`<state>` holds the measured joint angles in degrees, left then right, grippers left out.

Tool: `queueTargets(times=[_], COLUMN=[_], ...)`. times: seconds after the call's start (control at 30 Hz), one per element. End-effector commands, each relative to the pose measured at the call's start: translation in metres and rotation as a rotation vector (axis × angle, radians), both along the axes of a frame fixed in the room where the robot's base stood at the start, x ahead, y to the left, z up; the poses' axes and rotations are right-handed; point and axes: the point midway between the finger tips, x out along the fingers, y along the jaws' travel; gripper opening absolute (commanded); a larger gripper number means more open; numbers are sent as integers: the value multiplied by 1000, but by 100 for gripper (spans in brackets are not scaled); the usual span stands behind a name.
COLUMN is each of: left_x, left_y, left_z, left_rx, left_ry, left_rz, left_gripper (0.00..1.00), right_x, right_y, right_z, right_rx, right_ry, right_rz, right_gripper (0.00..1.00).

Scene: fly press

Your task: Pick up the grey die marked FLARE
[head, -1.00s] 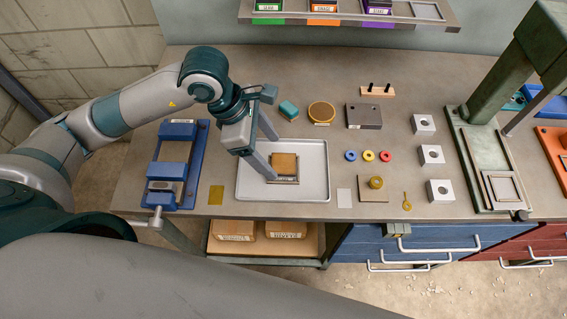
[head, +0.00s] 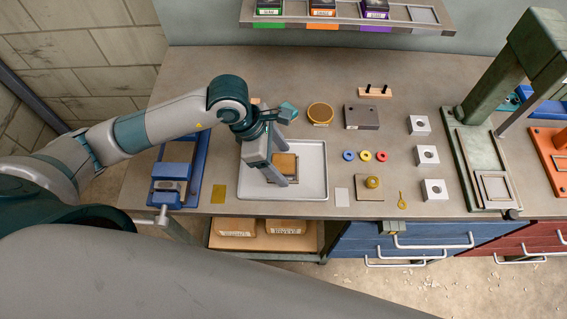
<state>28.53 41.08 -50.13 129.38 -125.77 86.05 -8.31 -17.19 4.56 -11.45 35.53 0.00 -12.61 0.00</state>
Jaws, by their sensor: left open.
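No lettering is legible enough to tell which die is FLARE. A square piece with a tan top and grey frame (head: 287,160) lies in the pale tray (head: 313,190). A dark grey block (head: 363,116) with a small label lies on the bench to the right. Three dark labelled dies, the left one (head: 270,6) above a green tab, sit on the rack at the top. My left gripper (head: 284,183) is open over the tray, fingers pointing down across the square piece and partly hiding it. Contact cannot be told. My right gripper is not in view.
A blue vise (head: 176,175) stands left of the tray. A green press (head: 475,160) stands at the right. A round tan disc (head: 320,113), small coloured rings (head: 365,156) and several pale blocks (head: 428,155) lie between. A teal block (head: 288,111) is close behind my gripper.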

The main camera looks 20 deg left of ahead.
Motion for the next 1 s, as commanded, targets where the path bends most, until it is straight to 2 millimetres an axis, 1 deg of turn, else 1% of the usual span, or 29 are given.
queueTargets(times=[0.27, 0.3, 0.37, 0.4, 0.47, 0.5, 0.57, 0.6, 0.87, 1.0], left_x=[0, 0, 0, 0, 0, 0, 0, 1, 1, 1], left_y=[0, 0, 0, 0, 0, 0, 0, 0, 0, 0], left_z=[0, 0, 0, 0, 0, 0, 0, 2, 2, 7], left_rx=[0, 0, 0, 0, 0, 0, 0, -1, -2, -2], left_ry=[0, 0, 0, 0, 0, 0, 0, -3, -3, -3], left_rz=[0, 0, 0, 0, 0, 0, 0, 0, 0, -1], left_gripper=[69, 64, 50, 40, 26, 16, 2, 0, 0, 0], right_x=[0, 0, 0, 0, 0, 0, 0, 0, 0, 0], right_y=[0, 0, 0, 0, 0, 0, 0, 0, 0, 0], right_z=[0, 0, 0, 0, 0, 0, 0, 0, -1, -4], right_rx=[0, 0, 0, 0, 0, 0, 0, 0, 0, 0], right_ry=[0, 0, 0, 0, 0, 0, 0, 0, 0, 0], right_rz=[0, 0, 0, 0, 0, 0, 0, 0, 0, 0], right_gripper=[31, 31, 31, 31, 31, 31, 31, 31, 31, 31])
